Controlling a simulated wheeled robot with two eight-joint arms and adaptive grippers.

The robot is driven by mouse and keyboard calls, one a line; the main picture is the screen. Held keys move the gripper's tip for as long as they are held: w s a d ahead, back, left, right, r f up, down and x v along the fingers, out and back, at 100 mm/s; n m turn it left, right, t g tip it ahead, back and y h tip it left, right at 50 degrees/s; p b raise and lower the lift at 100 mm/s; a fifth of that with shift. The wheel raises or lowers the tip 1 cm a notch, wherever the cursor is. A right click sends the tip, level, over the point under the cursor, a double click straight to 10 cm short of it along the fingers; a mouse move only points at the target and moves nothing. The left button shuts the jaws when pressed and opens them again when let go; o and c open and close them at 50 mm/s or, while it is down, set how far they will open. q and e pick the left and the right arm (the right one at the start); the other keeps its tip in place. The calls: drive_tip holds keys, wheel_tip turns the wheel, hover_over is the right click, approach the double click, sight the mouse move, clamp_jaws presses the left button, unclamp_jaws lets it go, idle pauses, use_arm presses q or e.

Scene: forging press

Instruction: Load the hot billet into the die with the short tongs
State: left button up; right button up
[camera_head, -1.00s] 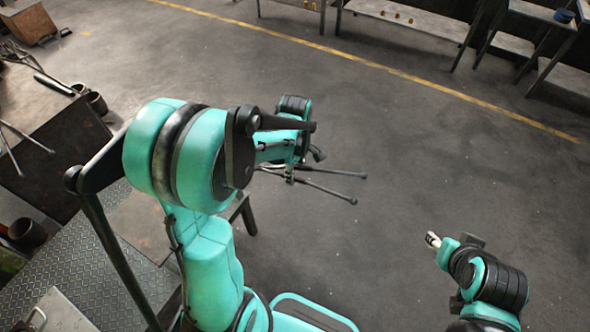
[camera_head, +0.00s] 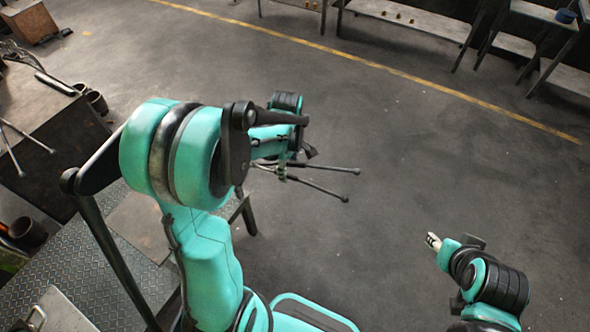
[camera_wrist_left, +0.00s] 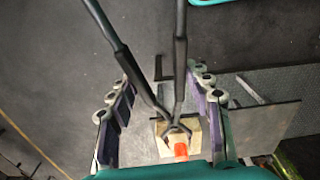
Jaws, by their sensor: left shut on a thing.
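My left gripper (camera_wrist_left: 163,118) is shut on the short tongs (camera_wrist_left: 179,75), with a tan block (camera_wrist_left: 196,137) between its fingers. The tongs' two dark handles spread apart toward the top of the left wrist view. A small glowing orange piece, seemingly the hot billet (camera_wrist_left: 181,150), shows just below the tongs' crossing; its contact with the jaws is unclear. In the head view the tongs' handles (camera_head: 318,188) point right from the left gripper (camera_head: 284,172), above the floor. The billet is hidden there. My right gripper (camera_head: 433,241) is at lower right, its fingers too small to judge. I cannot make out the die.
A dark bench (camera_head: 50,150) with other tongs (camera_head: 12,150) is at far left. Benches (camera_head: 410,22) line the back. The middle floor is clear.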

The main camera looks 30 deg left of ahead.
use_arm(q)
drive_tip(key=a, duration=0.6)
drive_tip(key=shift+a, duration=0.15)
drive_tip(key=shift+c, duration=0.5)
clamp_jaws()
drive_tip(key=shift+r, duration=0.15)
wheel_tip(320, 180, up, 5)
drive_tip(key=p, duration=0.3)
idle(0.3)
